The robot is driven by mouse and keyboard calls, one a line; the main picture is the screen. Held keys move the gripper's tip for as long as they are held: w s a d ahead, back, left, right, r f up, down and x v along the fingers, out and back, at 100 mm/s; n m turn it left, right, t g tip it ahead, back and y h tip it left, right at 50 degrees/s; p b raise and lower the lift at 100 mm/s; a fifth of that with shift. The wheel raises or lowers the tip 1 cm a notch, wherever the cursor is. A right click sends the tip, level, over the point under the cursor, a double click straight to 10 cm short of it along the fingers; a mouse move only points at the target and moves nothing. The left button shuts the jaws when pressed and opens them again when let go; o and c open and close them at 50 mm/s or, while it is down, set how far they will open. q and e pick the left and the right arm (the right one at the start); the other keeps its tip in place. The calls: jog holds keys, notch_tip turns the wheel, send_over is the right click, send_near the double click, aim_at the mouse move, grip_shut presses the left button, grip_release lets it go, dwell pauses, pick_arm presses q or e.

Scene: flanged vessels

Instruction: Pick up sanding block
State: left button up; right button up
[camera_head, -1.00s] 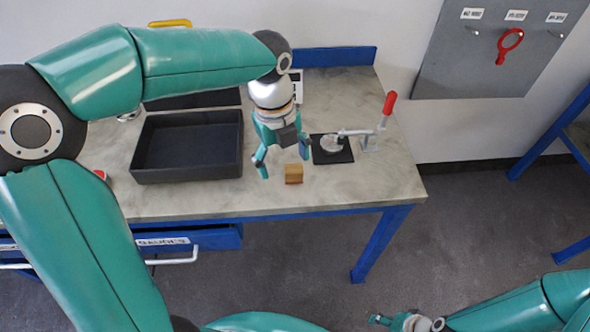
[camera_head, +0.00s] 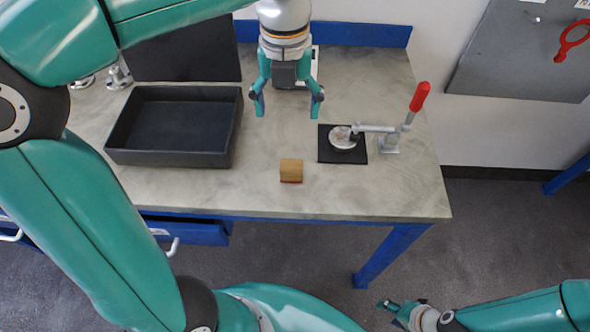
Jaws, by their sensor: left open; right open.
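The sanding block (camera_head: 291,170) is a small tan block with a reddish lower edge. It sits on the workbench (camera_head: 265,198) near its front edge, right of the black tray. My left gripper (camera_head: 288,108) is open and empty. Its two teal fingers point down, spread apart, above and behind the block in the picture, not touching it. My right gripper (camera_head: 388,306) is at the bottom right, over the floor and well away from the bench. It is open and holds nothing that I can see.
A black open tray (camera_head: 115,140) stands left of the block. A toggle clamp with a red handle (camera_head: 420,97) holds a round disc on a black plate (camera_head: 328,150) to the right. A blue drawer (camera_head: 190,232) is under the bench. The bench around the block is clear.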

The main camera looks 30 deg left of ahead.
pick_arm(q)
jog(key=f, duration=0.2)
jog(key=b, duration=0.2)
send_over(291, 164)
jog(key=f, duration=1)
jog(key=shift+a+f, duration=0.2)
jog(key=shift+d+f, duration=0.15)
jog(key=shift+f, duration=1.45)
jog(key=shift+d+f, duration=0.1)
jog(key=shift+f, duration=1.45)
pick_arm(e)
jog(key=f, duration=0.3)
jog(key=shift+w+d+f, duration=0.1)
jog(key=shift+w+d, duration=0.05)
jog(key=shift+w, duration=0.05)
pick_arm(q)
jog(key=shift+c, duration=0.3)
jog(key=c, duration=1.2)
jog(key=shift+r, duration=0.1)
notch_tip(291, 164, up, 20)
jog(key=p, duration=0.2)
pick_arm(e)
notch_tip(291, 164, up, 2)
jog(key=shift+r, duration=0.15)
